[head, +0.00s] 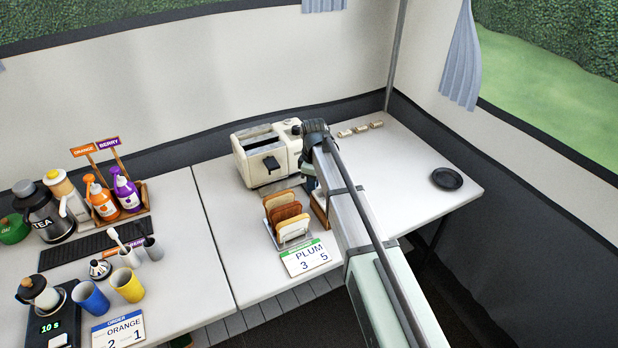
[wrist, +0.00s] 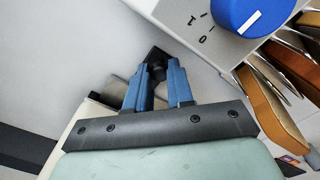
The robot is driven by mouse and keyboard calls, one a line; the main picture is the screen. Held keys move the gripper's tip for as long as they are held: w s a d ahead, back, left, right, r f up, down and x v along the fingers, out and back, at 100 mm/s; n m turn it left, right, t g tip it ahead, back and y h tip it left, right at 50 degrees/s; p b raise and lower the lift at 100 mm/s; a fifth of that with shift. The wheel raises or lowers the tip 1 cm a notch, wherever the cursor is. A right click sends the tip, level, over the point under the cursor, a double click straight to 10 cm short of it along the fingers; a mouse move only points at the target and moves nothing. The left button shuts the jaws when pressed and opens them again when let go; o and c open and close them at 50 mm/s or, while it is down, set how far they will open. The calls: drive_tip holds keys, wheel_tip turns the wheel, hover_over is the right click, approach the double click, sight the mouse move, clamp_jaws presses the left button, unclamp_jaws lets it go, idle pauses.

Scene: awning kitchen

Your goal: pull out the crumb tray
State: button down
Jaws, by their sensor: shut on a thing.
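The cream toaster (head: 262,160) stands at the back middle of the table. In the wrist view its pale side panel (wrist: 207,45) with a blue dial (wrist: 245,12) fills the upper right. My gripper (wrist: 160,82) has its blue fingertips shut on a small dark piece (wrist: 156,56), which looks like the crumb tray's handle, beside the toaster's edge. In the head view my arm hides most of the gripper and the toaster's right side.
A rack of toast slices (head: 287,216) stands in front of the toaster, with an order card (head: 305,257) before it. Small pale blocks (head: 360,129) lie at the back, and a black dish (head: 447,179) at the right. The table between them is clear.

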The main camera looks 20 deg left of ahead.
drive_tip(key=c, duration=1)
unclamp_jaws()
wheel_tip(320, 180, up, 14)
drive_tip(key=shift+f, duration=0.1)
drive_tip(key=shift+w, duration=0.1)
